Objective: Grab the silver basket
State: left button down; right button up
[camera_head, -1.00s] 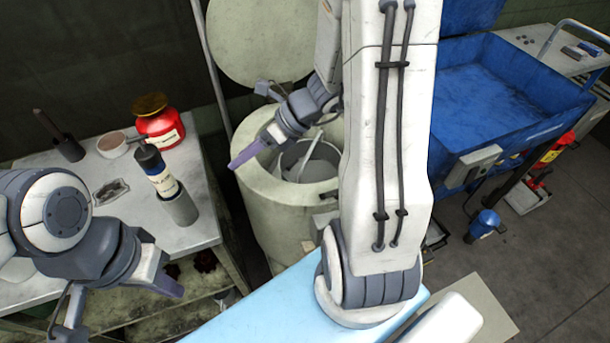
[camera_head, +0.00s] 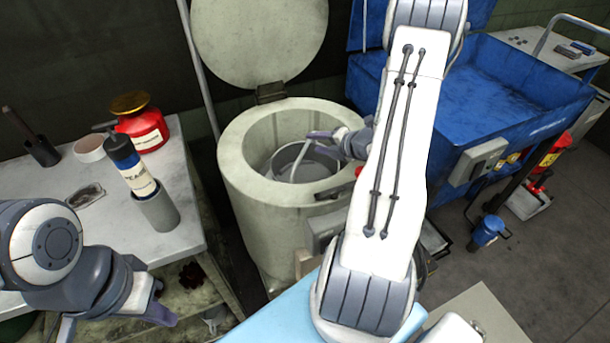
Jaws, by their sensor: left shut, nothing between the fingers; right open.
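The silver basket (camera_head: 292,168) sits inside the round cream drum (camera_head: 258,187), whose lid (camera_head: 262,38) stands open behind it. Its thin handle (camera_head: 303,154) rises across the basket's opening. My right gripper (camera_head: 322,142) is open at the right side of the drum's mouth, with its fingers over the basket near the handle. I cannot tell whether it touches the handle. My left gripper (camera_head: 160,316) is shut and empty, low at the left in front of the table.
A blue basin machine (camera_head: 500,100) stands at the right. Open floor (camera_head: 560,270) lies at the lower right.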

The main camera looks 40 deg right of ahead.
aim_at(308, 141)
jog(key=x, duration=0.4)
jog(key=shift+w+a+f, duration=0.1)
jog(key=shift+w+f, duration=0.15)
jog(key=shift+w, duration=0.1)
grip_shut()
dwell(1.1)
